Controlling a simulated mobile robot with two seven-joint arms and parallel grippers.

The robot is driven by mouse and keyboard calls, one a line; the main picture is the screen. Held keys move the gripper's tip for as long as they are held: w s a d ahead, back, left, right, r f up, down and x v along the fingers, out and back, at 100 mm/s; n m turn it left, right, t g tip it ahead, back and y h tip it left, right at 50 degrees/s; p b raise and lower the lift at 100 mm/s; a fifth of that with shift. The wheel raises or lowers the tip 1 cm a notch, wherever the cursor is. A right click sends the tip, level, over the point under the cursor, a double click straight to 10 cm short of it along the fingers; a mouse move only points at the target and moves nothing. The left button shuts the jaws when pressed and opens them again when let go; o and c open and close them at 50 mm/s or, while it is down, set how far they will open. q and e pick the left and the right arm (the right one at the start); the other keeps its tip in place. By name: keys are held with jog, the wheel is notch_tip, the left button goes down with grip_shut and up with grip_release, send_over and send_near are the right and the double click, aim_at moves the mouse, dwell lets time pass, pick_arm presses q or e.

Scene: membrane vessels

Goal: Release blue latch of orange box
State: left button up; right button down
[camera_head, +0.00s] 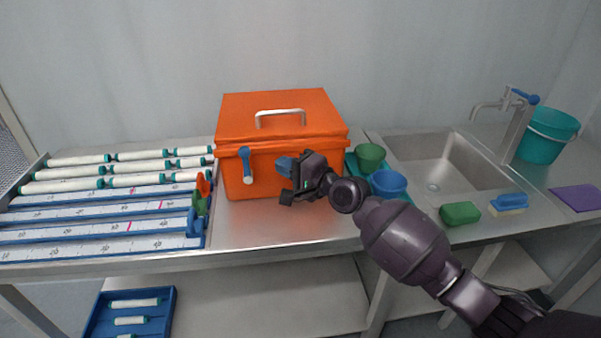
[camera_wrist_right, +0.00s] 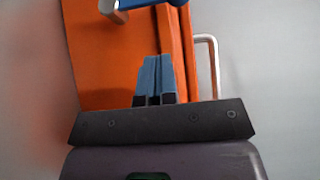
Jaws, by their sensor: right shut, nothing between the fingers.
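The orange box (camera_head: 285,120) stands on the steel counter with its lid down. Its blue latch (camera_head: 246,165) hangs on the left part of the front face, with a pale lower end. In the right wrist view the orange box (camera_wrist_right: 95,55) fills much of the picture, and part of the blue latch (camera_wrist_right: 140,4) shows at the top edge. My right gripper (camera_head: 281,164) is in front of the box, to the right of the latch and apart from it. Its blue fingers (camera_wrist_right: 155,62) are shut and empty. My arm hides part of the box's front. My left gripper is not in view.
A silver handle (camera_head: 280,113) stands on the lid. Blue trays of white tubes (camera_head: 100,205) lie left of the box. Bare counter (camera_head: 245,228) lies in front of the box.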

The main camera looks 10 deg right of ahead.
aim_at(246, 165)
jog(key=a, duration=0.1)
jog(key=w+a, duration=0.1)
jog(key=a, duration=0.3)
jog(key=shift+w+a+p, duration=0.25)
jog(key=shift+p, duration=0.15)
